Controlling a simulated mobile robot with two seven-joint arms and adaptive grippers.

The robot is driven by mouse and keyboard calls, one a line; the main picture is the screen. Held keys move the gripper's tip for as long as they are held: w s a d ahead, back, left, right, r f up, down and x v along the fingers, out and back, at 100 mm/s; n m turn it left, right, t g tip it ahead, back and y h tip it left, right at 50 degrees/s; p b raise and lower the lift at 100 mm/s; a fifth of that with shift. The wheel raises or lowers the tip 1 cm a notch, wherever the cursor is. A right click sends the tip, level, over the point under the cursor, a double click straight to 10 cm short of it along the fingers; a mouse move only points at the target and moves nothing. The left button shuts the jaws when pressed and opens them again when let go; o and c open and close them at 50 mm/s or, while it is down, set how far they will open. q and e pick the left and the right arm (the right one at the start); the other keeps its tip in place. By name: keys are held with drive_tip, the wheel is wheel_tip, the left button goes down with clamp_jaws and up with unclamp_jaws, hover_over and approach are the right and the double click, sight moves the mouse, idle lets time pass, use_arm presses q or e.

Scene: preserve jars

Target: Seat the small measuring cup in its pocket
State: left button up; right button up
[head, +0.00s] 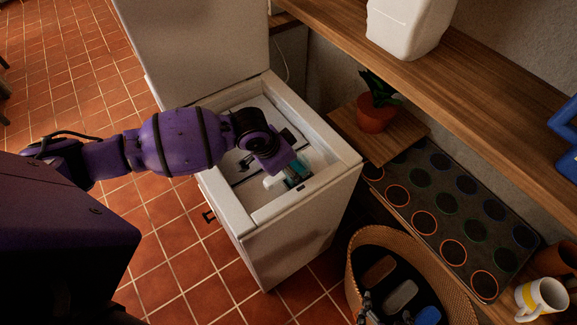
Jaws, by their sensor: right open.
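I cannot make out the small measuring cup or its pocket for certain. My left arm comes in from the left, and my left gripper (293,173) is down inside the open white chest (300,207). Its fingers are small and shadowed, beside a pale object (274,182), so I cannot tell whether it holds anything. My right gripper (387,311) shows only as dark fingertips at the bottom edge. They are spread apart over the wicker basket (358,258), with nothing seen between them.
The basket holds brown (379,271), grey (400,295) and blue (428,316) rounded pieces. A dark mat (455,222) with coloured rings lies behind it. A potted plant (376,118), a white mug (540,299) and the wooden shelf (480,83) stand around. The chest's lid (195,50) is raised.

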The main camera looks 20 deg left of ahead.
use_arm(q)
drive_tip(key=o, duration=1)
drive_tip(key=shift+f, duration=0.1)
use_arm(e)
drive_tip(key=shift+s+f, duration=0.15)
drive_tip(key=shift+s, duration=0.2)
drive_tip(key=shift+s, duration=0.1)
use_arm(q)
drive_tip(key=shift+s+r, duration=0.1)
drive_tip(key=shift+r, duration=0.1)
drive_tip(key=v, duration=1.1)
drive_tip(key=shift+a+r, duration=0.2)
drive_tip(key=shift+r, duration=0.1)
use_arm(e)
drive_tip(key=shift+d, duration=0.1)
